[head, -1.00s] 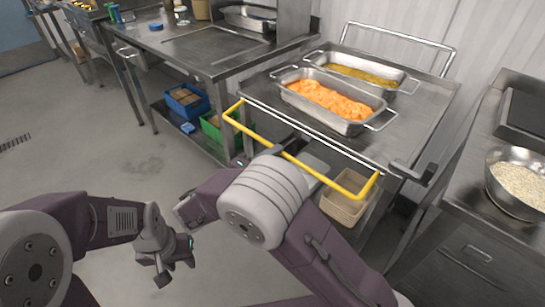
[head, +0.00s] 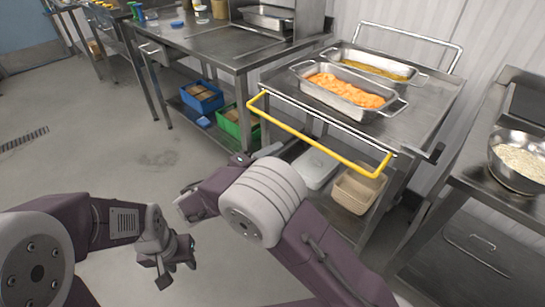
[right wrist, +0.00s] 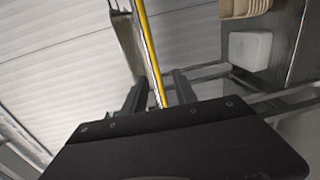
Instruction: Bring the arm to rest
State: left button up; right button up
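My left gripper (head: 175,272) hangs over the bare floor at the lower left of the head view, empty, its fingers apart. My right arm reaches up the middle of the head view and largely hides its gripper. In the right wrist view the right gripper's fingers (right wrist: 156,92) are apart with nothing held. The cart's yellow handle (head: 315,137) runs behind them in that view, and the yellow bar (right wrist: 151,50) shows between the fingers. I cannot tell any contact.
The steel cart (head: 420,125) carries a pan of orange food (head: 380,112) and a pan of yellow food (head: 412,84). A beige bin (head: 358,190) sits on its lower shelf. A bowl of pale grains (head: 518,178) stands on the right counter. Floor at left is clear.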

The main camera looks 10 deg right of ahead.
jog(key=s+d+f+m+g+y, duration=0.1)
jog(key=s+d+f+g+y, duration=0.3)
jog(key=s+d+f+g, duration=0.65)
jog(key=s+f+m+y, duration=0.5)
jog(key=s+m+y, duration=0.1)
jog(key=s+y, duration=0.3)
notch_tip(320, 180, up, 25)
jog(key=a+t+y+p, duration=0.1)
jog(key=p, duration=2.4)
jog(key=shift+w+r+m, duration=0.15)
jog(key=shift+r+m, duration=0.05)
jog(key=shift+m, duration=0.1)
